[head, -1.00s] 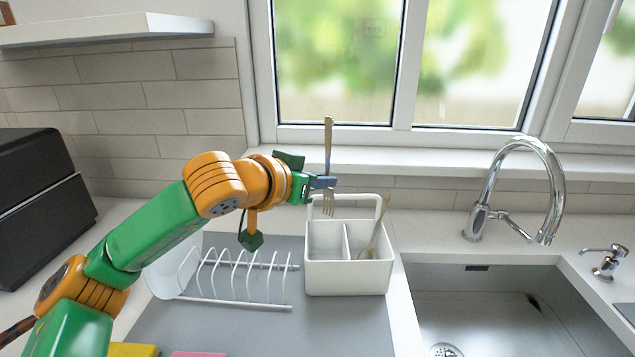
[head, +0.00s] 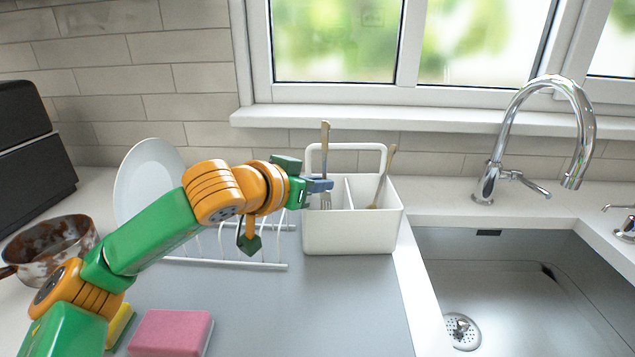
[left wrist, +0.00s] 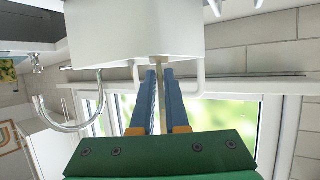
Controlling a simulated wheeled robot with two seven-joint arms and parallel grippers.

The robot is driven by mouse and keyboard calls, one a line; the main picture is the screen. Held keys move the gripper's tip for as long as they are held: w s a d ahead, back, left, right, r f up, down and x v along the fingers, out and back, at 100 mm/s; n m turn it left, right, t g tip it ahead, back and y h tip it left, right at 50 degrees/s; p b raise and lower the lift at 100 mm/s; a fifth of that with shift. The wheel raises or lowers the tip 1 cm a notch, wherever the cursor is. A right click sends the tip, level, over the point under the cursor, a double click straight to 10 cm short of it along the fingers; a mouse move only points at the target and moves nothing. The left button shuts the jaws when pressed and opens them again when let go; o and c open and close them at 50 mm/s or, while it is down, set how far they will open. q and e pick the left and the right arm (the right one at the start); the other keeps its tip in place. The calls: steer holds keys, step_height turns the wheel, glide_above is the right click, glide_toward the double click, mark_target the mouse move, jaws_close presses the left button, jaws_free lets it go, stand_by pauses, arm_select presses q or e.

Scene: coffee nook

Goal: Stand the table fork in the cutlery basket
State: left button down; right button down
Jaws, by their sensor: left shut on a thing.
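The table fork (head: 325,145) is upright with its tines down and its tan handle up. My left gripper (head: 320,186) is shut on it, just above the left compartment of the white cutlery basket (head: 350,235). The tines appear at or just inside the rim of that compartment; their exact depth is hard to tell. In the left wrist view the gripper (left wrist: 160,100) holds the fork's thin handle (left wrist: 158,65) between blue fingers, with the basket (left wrist: 135,35) beyond. My right gripper is not in view.
Another utensil (head: 384,170) leans in the basket's right compartment. A white dish rack (head: 235,265) with a plate (head: 148,180) stands to the left. A pink sponge (head: 172,332) lies in front, a rusty pan (head: 50,245) far left. The sink (head: 510,290) and faucet (head: 490,165) are to the right.

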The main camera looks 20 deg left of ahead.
arm_select(q)
steer(key=c, duration=0.8)
jaws_free()
steer(key=shift+c, duration=0.2)
steer(key=b+v, duration=0.1)
steer(key=v, duration=0.6)
